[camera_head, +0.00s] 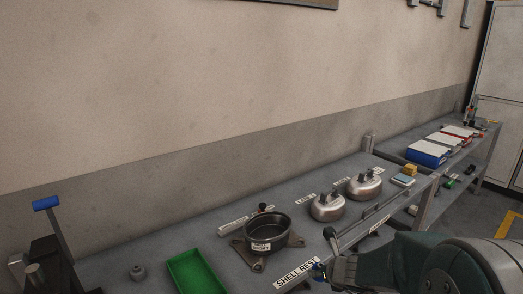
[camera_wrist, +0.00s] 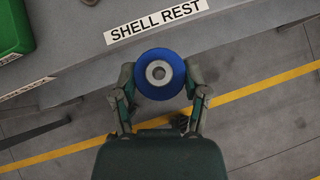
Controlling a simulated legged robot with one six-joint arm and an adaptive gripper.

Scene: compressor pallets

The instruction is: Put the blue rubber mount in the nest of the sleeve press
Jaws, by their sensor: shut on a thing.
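The blue rubber mount (camera_wrist: 178,86) is a round blue ring with a grey metal centre and a hole. In the wrist view my gripper (camera_wrist: 160,80) is shut on it, one finger on each side. It is held out past the bench's front edge, near the SHELL REST label. In the head view my gripper (camera_head: 328,267) shows at the bench's front edge, with only a sliver of blue visible. What seems to be the sleeve press (camera_head: 48,262) is a dark body with a blue-handled lever at the far left, partly cut off. I cannot make out its nest.
A green tray (camera_head: 198,274) lies between the press and a dark open shell (camera_head: 268,231) on a base plate. A small grey part (camera_head: 137,272) sits left of the tray. Two metal domes (camera_head: 327,207) stand further right. A second bench holds blue and red bins.

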